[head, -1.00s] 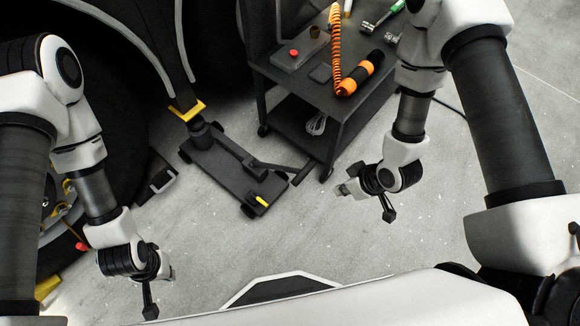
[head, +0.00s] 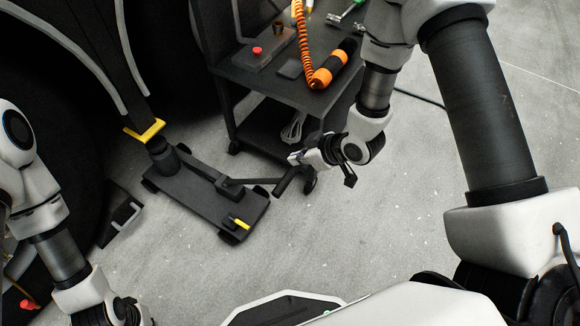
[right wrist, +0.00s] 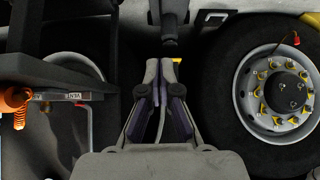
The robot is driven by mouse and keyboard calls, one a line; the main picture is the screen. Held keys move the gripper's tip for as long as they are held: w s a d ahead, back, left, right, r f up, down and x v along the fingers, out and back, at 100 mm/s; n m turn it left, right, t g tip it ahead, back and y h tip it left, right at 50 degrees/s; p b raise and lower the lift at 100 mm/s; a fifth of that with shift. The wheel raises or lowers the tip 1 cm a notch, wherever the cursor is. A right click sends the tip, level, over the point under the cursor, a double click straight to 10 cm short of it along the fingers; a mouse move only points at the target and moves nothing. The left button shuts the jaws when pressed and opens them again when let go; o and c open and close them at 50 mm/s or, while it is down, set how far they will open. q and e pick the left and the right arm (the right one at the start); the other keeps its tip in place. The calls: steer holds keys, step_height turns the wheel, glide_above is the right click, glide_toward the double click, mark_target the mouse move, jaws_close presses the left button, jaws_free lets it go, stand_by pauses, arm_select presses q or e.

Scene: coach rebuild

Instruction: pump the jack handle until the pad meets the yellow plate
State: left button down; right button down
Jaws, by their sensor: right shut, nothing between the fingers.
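The dark floor jack (head: 200,195) stands on the floor with its round post and pad (head: 157,146) under the yellow plate (head: 145,131). I cannot tell if pad and plate touch. The jack handle (head: 283,183) sticks out to the right, low, with a thicker end. My right gripper (head: 296,158) is shut and empty, close to the handle end. In the right wrist view its fingertips (right wrist: 165,66) are together, with a dark bar, probably the handle (right wrist: 170,20), just beyond them. My left gripper (head: 130,312) is low at the left, partly cut off; its fingers are unclear.
A dark tool cart (head: 315,100) stands just behind the handle end, with an orange-and-black tool (head: 333,66) and a coiled cord on top. A wheel (right wrist: 275,90) shows in the right wrist view.

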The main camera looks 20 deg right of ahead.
steer(key=b, duration=0.3)
glide_above(285, 179)
steer(key=w+a, duration=0.1)
steer(key=w, duration=0.1)
step_height(285, 179, down, 7)
steer(key=shift+s+a+r, duration=0.1)
steer(key=shift+s, duration=0.05)
steer(key=f, duration=0.1)
steer(key=f+b, duration=0.1)
steer(key=s+d+f, duration=0.1)
steer(key=shift+f, duration=0.1)
steer(key=shift+s+d+f, duration=0.1)
steer(key=shift+s+f, duration=0.05)
steer(key=shift+s, duration=0.1)
steer(key=shift+f, duration=0.1)
